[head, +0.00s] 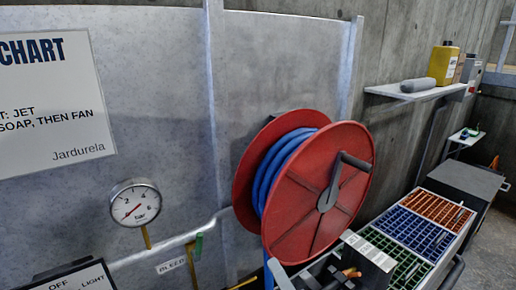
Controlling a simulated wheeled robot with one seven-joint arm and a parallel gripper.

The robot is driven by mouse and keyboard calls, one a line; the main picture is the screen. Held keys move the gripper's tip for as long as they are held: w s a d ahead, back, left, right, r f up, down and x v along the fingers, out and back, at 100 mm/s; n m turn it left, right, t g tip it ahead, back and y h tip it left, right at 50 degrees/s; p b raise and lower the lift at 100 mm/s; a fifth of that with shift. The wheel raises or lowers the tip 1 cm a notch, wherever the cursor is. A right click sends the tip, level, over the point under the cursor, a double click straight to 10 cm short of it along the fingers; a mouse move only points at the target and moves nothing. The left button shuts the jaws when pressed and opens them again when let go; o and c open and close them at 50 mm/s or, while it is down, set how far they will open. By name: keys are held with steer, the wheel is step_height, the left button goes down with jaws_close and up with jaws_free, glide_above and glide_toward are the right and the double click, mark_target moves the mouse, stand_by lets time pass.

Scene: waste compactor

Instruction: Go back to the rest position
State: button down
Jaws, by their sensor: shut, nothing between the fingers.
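My gripper cannot be made out in the head view, so its pose and what surrounds it are hidden from me. The view faces a grey metal wall panel (150,60). A red hose reel (310,205) with a blue hose (278,165) wound on it and a dark crank handle (335,180) stands out from the panel.
A pressure gauge (135,203) and a pipe (155,250) sit low on the panel. A tray with orange, blue and green grids (412,232) lies at the right. A shelf (418,91) holds a yellow container (442,65). A small dark block (372,262) is at the bottom.

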steer(key=s+d+f+n+t+h, duration=0.1)
steer(key=s+d+f+n+h, duration=0.15)
steer(key=s+d, duration=0.45)
steer(key=s+d+f+n+h, duration=0.2)
steer(key=s+d+n+h, duration=0.15)
steer(key=s, duration=0.65)
steer(key=s+d+n+g+h, duration=0.1)
steer(key=s+d, duration=0.1)
steer(key=s, duration=0.9)
steer(key=s+d+n+g, duration=0.2)
steer(key=s+d, duration=0.1)
steer(key=s, duration=0.8)
steer(key=shift+d+f+g+h, duration=0.2)
steer(key=shift+f+g+h, duration=0.1)
steer(key=shift+f+h, duration=0.1)
